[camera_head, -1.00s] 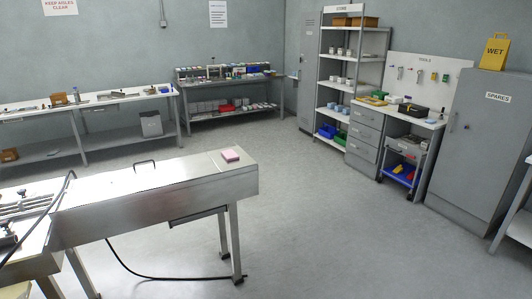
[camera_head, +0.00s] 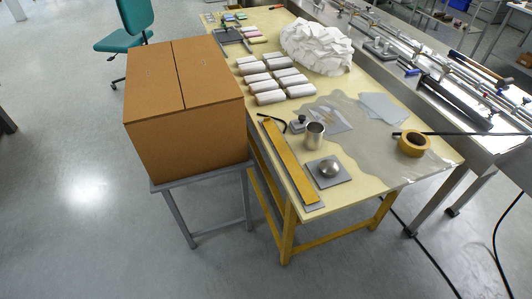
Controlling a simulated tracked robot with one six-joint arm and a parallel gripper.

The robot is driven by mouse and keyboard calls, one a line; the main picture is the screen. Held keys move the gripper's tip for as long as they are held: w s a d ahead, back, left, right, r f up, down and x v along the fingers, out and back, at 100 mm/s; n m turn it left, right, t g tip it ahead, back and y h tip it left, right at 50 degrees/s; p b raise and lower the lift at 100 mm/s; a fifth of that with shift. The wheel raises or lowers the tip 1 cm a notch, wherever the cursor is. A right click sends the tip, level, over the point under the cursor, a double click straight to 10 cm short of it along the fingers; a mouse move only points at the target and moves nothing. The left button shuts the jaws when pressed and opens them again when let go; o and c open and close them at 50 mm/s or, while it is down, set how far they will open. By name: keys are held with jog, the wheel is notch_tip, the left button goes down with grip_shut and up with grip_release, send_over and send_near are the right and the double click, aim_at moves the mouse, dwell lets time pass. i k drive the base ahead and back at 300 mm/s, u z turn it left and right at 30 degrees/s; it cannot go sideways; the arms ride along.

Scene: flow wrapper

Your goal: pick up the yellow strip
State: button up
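The long yellow strip (camera_head: 284,155) lies on the near left part of the yellow-topped table (camera_head: 408,180), along its left edge. A grey edge shows beneath the strip at its near end. A scale-like grey plate with a round metal knob (camera_head: 328,168) sits just right of the strip, and a metal cup (camera_head: 315,135) stands beyond it. A black bent tool (camera_head: 270,119) lies close to the strip's far end. My gripper is not in view.
A big brown carton (camera_head: 185,105) on a grey stand is left of the table, close to the strip. Wrapped packs (camera_head: 270,97), crumpled white film (camera_head: 318,46) and a yellow tape roll (camera_head: 412,144) lie on the table. The metal machine (camera_head: 450,95) runs along the right. Floor at front left is clear.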

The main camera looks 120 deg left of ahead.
aim_at(308, 194)
jog(key=u, duration=4.55)
jog(key=i, duration=0.8)
jog(key=z, duration=0.1)
